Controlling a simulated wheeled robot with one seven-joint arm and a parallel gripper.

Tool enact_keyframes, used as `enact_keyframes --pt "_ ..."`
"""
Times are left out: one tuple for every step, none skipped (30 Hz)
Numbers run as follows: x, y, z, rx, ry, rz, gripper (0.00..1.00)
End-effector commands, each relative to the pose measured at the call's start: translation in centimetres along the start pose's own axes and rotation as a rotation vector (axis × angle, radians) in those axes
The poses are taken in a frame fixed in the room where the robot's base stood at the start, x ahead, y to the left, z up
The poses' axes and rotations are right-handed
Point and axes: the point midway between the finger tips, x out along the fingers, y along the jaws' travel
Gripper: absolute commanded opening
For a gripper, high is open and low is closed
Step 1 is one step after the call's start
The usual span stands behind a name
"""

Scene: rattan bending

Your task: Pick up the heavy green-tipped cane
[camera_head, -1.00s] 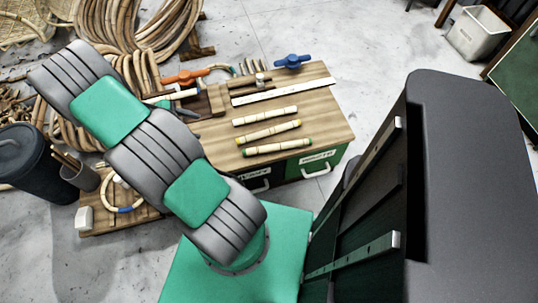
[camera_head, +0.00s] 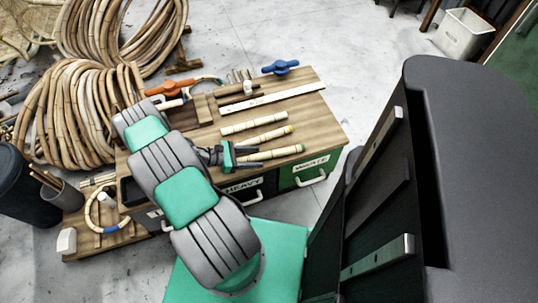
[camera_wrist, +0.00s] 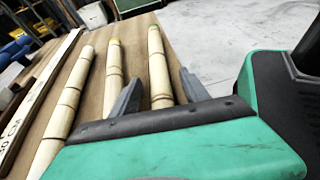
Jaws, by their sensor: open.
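The green-tipped cane (camera_head: 283,152) lies on the wooden bench top, closest to the front edge of three pale canes. Its green end points right in the head view. My gripper (camera_head: 259,157) is open at its left part, with its fingers pointing right. In the wrist view the rightmost cane (camera_wrist: 158,75) shows between the two open fingers (camera_wrist: 161,74); I cannot tell how high the fingers are above the bench. The yellow-tipped cane (camera_head: 264,137) lies just behind, and a third cane (camera_head: 253,123) behind that. The near end of the green-tipped cane is hidden by my gripper.
A white ruler (camera_head: 258,101) lies behind the canes, with a blue tool (camera_head: 281,67) and an orange clamp (camera_head: 169,87) further back. Bins marked HEAVY (camera_head: 243,186) and WASTE (camera_head: 311,168) are in the bench front. Rattan coils (camera_head: 75,110) are at left.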

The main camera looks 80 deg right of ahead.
Motion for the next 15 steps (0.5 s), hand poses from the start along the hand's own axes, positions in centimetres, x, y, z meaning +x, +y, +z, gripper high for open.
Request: enact_keyframes --pt "-0.03 0.02 0.00 0.000 0.000 0.001 0.54" --pt "-0.04 0.02 0.00 0.000 0.000 0.001 0.54" --pt "-0.05 0.02 0.00 0.000 0.000 0.001 0.54" --pt "-0.05 0.02 0.00 0.000 0.000 0.001 0.54" --pt "-0.06 0.02 0.00 0.000 0.001 0.001 0.51" --pt "-0.06 0.03 0.00 0.000 0.001 0.001 0.48" --pt "-0.06 0.02 -0.01 0.000 0.001 0.001 0.45" --pt "-0.07 0.03 -0.01 0.000 0.001 0.001 0.43" --pt "-0.07 0.03 -0.01 0.000 0.001 0.001 0.40" --pt "-0.07 0.02 -0.01 0.000 0.001 0.001 0.37" --pt "-0.08 0.03 -0.01 0.001 0.001 0.001 0.35" --pt "-0.08 0.02 -0.01 0.001 0.001 0.001 0.32" --pt "-0.08 0.03 -0.01 0.001 0.001 0.001 0.29" --pt "-0.08 0.03 -0.01 0.001 0.001 0.001 0.27" --pt "-0.08 0.03 -0.01 0.001 0.001 0.001 0.23"
